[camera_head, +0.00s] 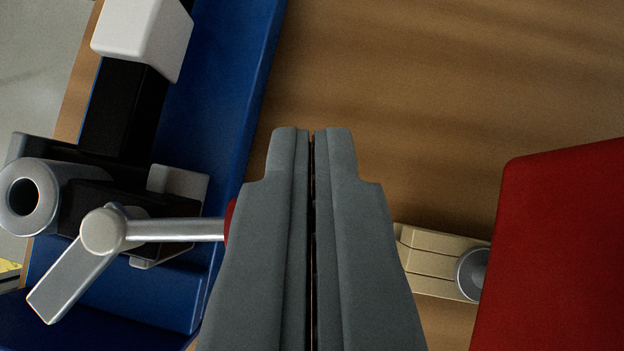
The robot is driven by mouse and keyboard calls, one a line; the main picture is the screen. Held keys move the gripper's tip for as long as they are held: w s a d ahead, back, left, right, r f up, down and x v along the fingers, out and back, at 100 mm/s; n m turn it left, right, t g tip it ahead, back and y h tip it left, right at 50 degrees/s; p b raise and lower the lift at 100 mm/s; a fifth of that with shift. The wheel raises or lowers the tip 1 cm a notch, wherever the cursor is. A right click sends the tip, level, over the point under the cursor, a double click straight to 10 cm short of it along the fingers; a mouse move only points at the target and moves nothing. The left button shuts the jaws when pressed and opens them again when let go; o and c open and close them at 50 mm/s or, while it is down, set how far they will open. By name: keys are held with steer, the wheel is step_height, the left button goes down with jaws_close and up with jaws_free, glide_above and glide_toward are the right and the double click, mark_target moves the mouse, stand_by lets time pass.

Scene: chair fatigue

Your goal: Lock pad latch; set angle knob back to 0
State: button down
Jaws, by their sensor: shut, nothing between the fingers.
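My gripper (312,140) is shut and empty, pointing up the picture in the centre. To its left is a silver lever (70,275) with a round hub and a rod (175,230) running right to a red piece (230,218), mostly hidden behind my gripper. A grey hollow cylinder (45,198) sits just left of the lever. To the right of my gripper, a round grey disc (474,272) sits on a beige block (435,260), partly covered by a red panel. I cannot tell which part is the pad latch or the angle knob. No angle marks are readable.
A blue frame (215,90) runs along the left. A black arm (122,110) with a white block (142,35) stands there. The large red panel (565,250) fills the lower right. The brown wood-like surface (420,80) is clear above my gripper.

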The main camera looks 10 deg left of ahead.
steer(key=shift+s+m+h, duration=0.3)
steer(key=shift+m, duration=0.1)
steer(key=shift+s+a+m+h, duration=0.25)
steer(key=shift+s+m+h, duration=0.3)
steer(key=shift+s+m, duration=0.35)
steer(key=shift+s+a+m+h, duration=0.2)
steer(key=shift+s+m+h, duration=0.45)
steer(key=shift+s, duration=0.4)
steer(key=shift+s+a+m+h, duration=0.25)
steer(key=shift+s+m+h, duration=0.25)
steer(key=shift+s+m, duration=0.4)
steer(key=shift+s+a, duration=0.1)
steer(key=shift+s, duration=0.1)
step_height(320, 180, up, 8)
steer(key=s+a, duration=0.2)
stand_by(0.4)
